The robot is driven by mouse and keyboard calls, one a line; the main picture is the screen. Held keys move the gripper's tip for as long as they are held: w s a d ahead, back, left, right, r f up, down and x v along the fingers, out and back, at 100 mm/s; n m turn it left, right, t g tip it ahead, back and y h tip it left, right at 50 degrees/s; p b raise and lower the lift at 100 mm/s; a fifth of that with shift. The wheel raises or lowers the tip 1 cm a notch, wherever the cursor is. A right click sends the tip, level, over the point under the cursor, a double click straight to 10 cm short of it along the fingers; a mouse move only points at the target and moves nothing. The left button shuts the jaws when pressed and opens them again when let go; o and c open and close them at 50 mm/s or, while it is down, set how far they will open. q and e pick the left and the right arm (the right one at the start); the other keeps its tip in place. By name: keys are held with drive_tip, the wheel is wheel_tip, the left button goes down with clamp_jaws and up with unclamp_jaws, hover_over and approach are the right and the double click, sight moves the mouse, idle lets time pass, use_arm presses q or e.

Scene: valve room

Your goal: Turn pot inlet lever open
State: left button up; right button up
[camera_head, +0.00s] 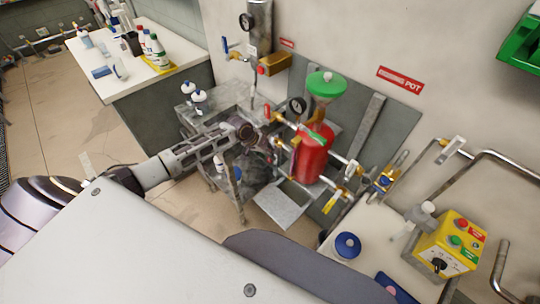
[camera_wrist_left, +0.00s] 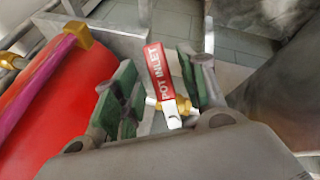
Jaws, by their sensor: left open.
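The pot inlet lever (camera_wrist_left: 160,72) is a red handle lettered "POT INLET" on a brass valve (camera_wrist_left: 178,105). In the left wrist view it stands between the two green-padded fingers of my left gripper (camera_wrist_left: 163,92). The gripper is open, and I see a gap on each side of the handle. The red pot (camera_head: 311,160) has a green funnel (camera_head: 326,85) on top. It also fills the left of the wrist view (camera_wrist_left: 45,95). In the head view my left gripper (camera_head: 264,147) is just left of the pot, and its wrist hides part of that side. My right gripper is not in view.
A metal cart (camera_head: 212,118) stands behind my left arm. Other valves and pipes surround the pot, with yellow handles (camera_head: 334,199) at its lower right. A yellow control box (camera_head: 450,243) sits on the right bench. A white-topped bench (camera_head: 128,62) with bottles is at the back left.

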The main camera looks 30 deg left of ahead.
use_arm(q)
drive_tip(key=shift+x, duration=1.1)
clamp_jaws()
